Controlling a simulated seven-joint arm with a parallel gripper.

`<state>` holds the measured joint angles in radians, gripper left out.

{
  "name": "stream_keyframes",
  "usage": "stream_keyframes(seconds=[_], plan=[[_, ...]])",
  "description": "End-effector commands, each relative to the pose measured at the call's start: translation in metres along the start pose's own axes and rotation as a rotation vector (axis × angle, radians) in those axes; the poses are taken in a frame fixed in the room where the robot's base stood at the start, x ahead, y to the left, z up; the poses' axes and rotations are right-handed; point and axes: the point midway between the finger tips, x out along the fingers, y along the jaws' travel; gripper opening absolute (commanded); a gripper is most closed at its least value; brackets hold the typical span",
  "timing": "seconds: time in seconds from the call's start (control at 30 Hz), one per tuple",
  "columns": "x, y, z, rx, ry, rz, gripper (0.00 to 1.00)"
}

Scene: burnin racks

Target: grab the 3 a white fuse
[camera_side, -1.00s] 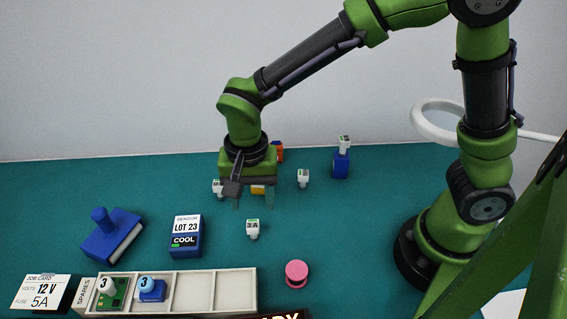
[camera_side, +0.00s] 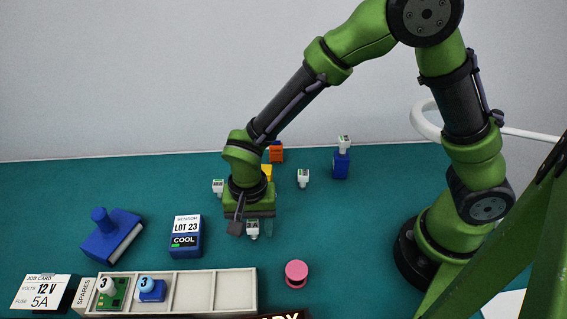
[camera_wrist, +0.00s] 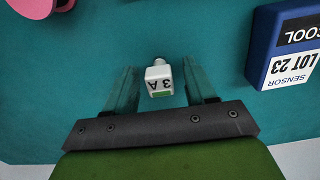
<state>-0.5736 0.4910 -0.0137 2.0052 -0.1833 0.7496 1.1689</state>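My gripper (camera_wrist: 161,88) is open, with one clear teal finger on each side of the fuse. Gaps show between the fuse and both fingers, so it is not gripped. The fingertips' exact height above the table is hard to tell.
A blue sensor box (camera_side: 186,237) stands left of my gripper. A pink round piece (camera_side: 296,272) lies to the front right. Other white fuses (camera_side: 303,177) (camera_side: 218,187) stand farther back. A spares tray (camera_side: 236,290) sits in front.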

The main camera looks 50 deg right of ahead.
Motion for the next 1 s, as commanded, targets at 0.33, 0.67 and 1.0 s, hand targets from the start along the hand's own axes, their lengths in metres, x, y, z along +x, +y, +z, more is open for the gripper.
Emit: stream_keyframes(seconds=[0.33,0.67,1.0], plan=[[-0.001,0.000,0.000,0.000,0.000,0.000,0.02],[-0.004,0.000,0.000,0.000,0.000,-0.001,0.02],[-0.038,0.007,0.001,-0.001,0.000,-0.001,0.02]])
